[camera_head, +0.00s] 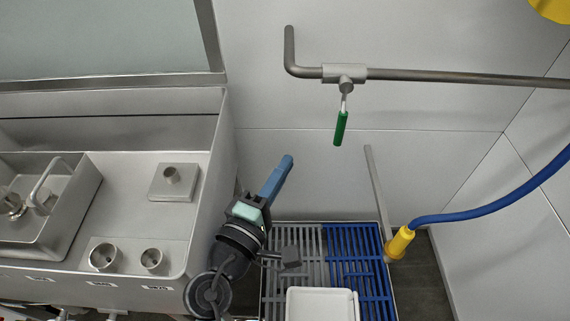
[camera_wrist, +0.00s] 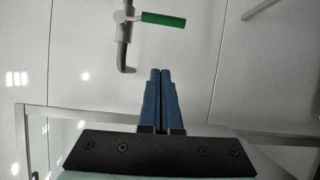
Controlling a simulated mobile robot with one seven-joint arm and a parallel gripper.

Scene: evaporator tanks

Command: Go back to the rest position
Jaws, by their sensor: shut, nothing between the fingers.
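My gripper (camera_head: 284,165) has blue fingers. In the head view it points up and to the right, beside the right edge of the steel tank, above the floor grating. In the wrist view the two fingers (camera_wrist: 159,74) lie side by side, pressed together, with nothing between them. The gripper is apart from the wall pipe (camera_head: 440,77) and its green-handled valve (camera_head: 341,127), which is up and to the right of it. The green handle hangs down in the head view and also shows in the wrist view (camera_wrist: 163,19).
A steel tank (camera_head: 130,200) with round fittings stands at the left. Below are a grey and blue grating (camera_head: 345,250) and a white tray (camera_head: 322,291). A blue hose (camera_head: 480,211) with a yellow end (camera_head: 400,243) is at the right. The space before the wall is free.

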